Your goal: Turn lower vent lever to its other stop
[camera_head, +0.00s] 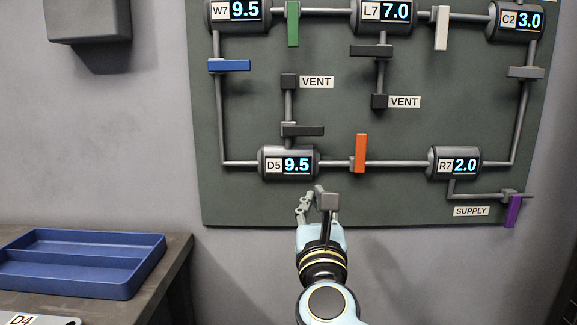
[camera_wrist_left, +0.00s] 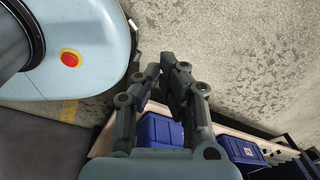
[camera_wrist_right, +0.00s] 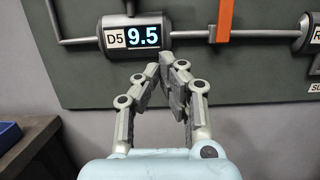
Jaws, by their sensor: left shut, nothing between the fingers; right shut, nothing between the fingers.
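The lower vent lever (camera_head: 302,129) is a black bar on the short vertical pipe between the D5 gauge (camera_head: 288,163) and its vent cap (camera_head: 288,81). It lies horizontal, across the pipe, reaching to the right. My right gripper (camera_head: 319,191) is shut and empty, just below the D5 gauge and apart from the lever. In the right wrist view its fingertips (camera_wrist_right: 167,60) meet below the D5 gauge (camera_wrist_right: 136,37); the lever is out of that view. My left gripper (camera_wrist_left: 165,70) is shut and empty, seen only in the left wrist view.
The upper vent lever (camera_head: 371,51) is also black and horizontal. An orange lever (camera_head: 360,153) stands upright right of D5; a purple lever (camera_head: 513,211) hangs at the supply. A blue tray (camera_head: 146,270) sits on a bench at left. Blue bins (camera_wrist_left: 242,151) stand below my left gripper.

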